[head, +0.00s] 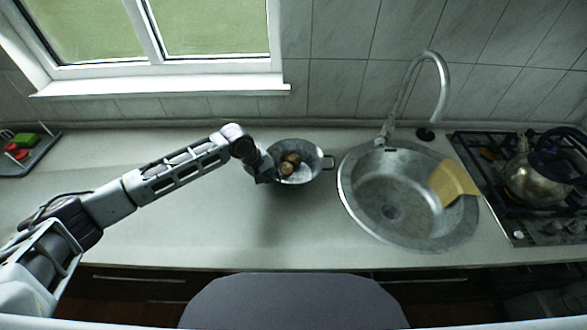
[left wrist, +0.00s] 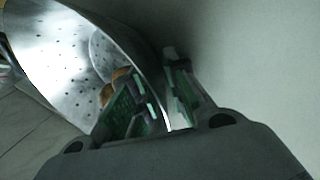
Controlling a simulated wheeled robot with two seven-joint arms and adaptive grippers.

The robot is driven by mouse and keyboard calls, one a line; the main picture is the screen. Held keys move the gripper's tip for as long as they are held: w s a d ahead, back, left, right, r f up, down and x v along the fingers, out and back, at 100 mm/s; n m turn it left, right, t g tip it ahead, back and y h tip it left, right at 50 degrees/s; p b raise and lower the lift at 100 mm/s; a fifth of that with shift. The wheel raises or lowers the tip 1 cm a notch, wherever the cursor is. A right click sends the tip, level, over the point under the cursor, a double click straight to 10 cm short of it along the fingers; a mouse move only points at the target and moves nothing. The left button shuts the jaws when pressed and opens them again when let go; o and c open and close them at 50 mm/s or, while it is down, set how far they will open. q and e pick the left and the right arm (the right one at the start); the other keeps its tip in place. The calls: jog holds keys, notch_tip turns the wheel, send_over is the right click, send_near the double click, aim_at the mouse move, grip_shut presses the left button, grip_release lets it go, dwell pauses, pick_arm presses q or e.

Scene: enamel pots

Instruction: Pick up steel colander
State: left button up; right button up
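The steel colander (head: 318,155) stands upright on the countertop, left of the sink, with a few brown round items (head: 290,162) inside it. Its perforated wall (left wrist: 60,45) fills the upper left of the left wrist view. My left gripper (head: 268,172) is at the colander's left side. In the left wrist view its fingers (left wrist: 162,92) close in on the colander's rim, one inside the bowl and one outside. The exact contact is partly hidden by the fingers. My right gripper is in neither view.
A round sink (head: 390,212) with a tall faucet and a yellow cloth-like piece (head: 453,181) is to the right. A kettle (head: 538,175) stands on the gas hob. A dark tray (head: 30,155) is at far left. The counter in front of the colander is clear.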

pick_arm(q)
grip_shut()
jog(key=shift+r, duration=0.2)
notch_tip(320, 180, up, 9)
jog(key=shift+f+b, duration=0.15)
jog(key=shift+b, duration=0.15)
jog(key=shift+r, duration=0.55)
jog(key=shift+a, duration=0.1)
dwell(0.6)
